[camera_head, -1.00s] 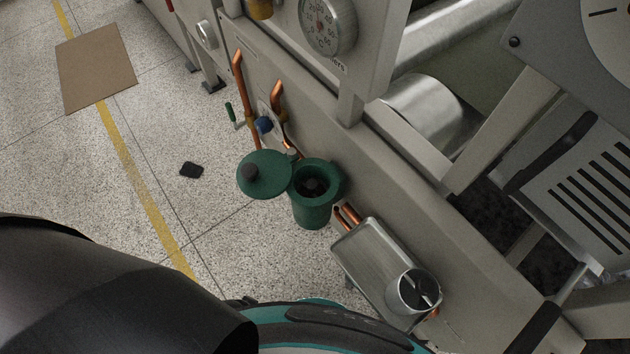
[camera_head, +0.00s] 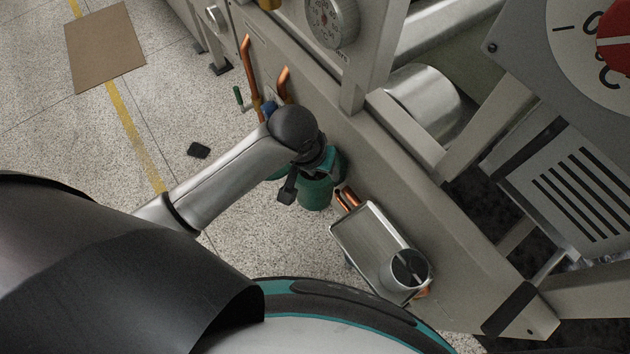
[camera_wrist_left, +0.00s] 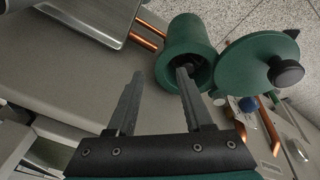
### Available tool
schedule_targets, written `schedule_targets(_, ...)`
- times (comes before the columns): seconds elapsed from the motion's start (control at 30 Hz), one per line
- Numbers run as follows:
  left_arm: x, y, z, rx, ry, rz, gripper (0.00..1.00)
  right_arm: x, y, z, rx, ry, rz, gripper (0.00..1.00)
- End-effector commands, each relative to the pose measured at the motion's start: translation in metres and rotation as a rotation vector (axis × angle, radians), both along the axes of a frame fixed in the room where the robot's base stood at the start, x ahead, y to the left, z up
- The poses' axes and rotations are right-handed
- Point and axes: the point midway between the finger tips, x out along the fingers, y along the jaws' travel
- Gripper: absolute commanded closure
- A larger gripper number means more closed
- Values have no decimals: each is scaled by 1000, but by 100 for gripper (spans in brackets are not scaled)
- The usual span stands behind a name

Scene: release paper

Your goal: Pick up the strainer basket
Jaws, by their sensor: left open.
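My right gripper is not in view.
A green lid with a black knob (camera_wrist_left: 262,65) is swung aside from the pot. Copper pipes (camera_head: 247,60) and the machine frame (camera_head: 400,170) border the pot. A black pad (camera_head: 198,150) and brown board (camera_head: 105,47) lie on otherwise open floor.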

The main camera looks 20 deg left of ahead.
Motion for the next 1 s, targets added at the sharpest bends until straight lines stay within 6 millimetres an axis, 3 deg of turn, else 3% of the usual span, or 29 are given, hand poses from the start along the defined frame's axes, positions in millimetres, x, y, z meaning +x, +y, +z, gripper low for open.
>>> schedule_targets(0.03,10,1,13,17,2,11,49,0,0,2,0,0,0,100)
schedule_targets(0.2,21,11,41,78,51,84,49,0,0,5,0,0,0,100)
schedule_targets(0.47,25,26,57,145,86,163,49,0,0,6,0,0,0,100)
schedule_targets(0.57,27,27,48,149,90,169,49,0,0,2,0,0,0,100)
schedule_targets(0.8,34,29,-3,150,91,170,49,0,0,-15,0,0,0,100)
schedule_targets(1.0,39,29,-34,147,88,167,49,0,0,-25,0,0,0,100)
